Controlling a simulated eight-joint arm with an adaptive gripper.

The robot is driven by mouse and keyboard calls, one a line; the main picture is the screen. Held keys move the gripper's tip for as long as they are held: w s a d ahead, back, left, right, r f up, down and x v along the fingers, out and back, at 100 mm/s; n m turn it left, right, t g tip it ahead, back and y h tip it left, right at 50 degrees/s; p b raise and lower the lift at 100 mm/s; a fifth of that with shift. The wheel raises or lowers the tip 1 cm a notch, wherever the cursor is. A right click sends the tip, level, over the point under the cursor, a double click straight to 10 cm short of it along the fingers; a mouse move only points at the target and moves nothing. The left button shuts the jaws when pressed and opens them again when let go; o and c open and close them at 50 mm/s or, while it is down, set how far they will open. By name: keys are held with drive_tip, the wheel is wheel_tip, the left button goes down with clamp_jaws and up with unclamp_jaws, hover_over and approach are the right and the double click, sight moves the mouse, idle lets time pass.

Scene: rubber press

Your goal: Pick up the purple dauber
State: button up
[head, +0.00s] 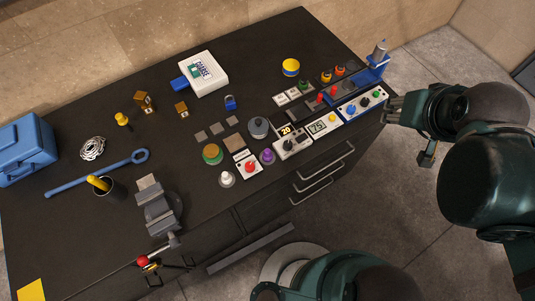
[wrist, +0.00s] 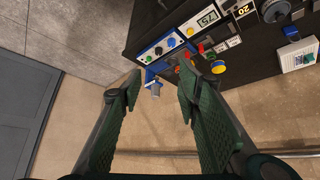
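The purple dauber (head: 267,157) stands upright near the front edge of the black bench in the head view, right of a small panel with a red button (head: 249,166). I cannot make it out in the wrist view. My gripper (head: 389,106) is off the bench's right end in the head view, well to the right of the dauber. In the wrist view my gripper (wrist: 157,82) has its two fingers wide apart with nothing between them.
Control panels with knobs and buttons (head: 362,105) line the bench's right end. A vise (head: 158,208) is at the front left.

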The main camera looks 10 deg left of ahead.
drive_tip(key=shift+a, duration=0.15)
drive_tip(key=n+g+b, duration=0.7)
drive_tip(key=n, duration=1)
hover_over(267, 151)
drive_tip(key=f, duration=2.4)
drive_tip(key=shift+w+d, duration=0.3)
drive_tip(key=shift+d, duration=0.1)
drive_tip(key=shift+s+a+f+n, duration=0.3)
drive_tip(key=shift+a+f+n, duration=0.1)
drive_tip(key=shift+a+n, duration=0.1)
drive_tip(key=shift+d, duration=0.1)
drive_tip(key=shift+f, duration=0.15)
drive_tip(key=shift+f, duration=1.15)
drive_tip(key=shift+f, duration=0.15)
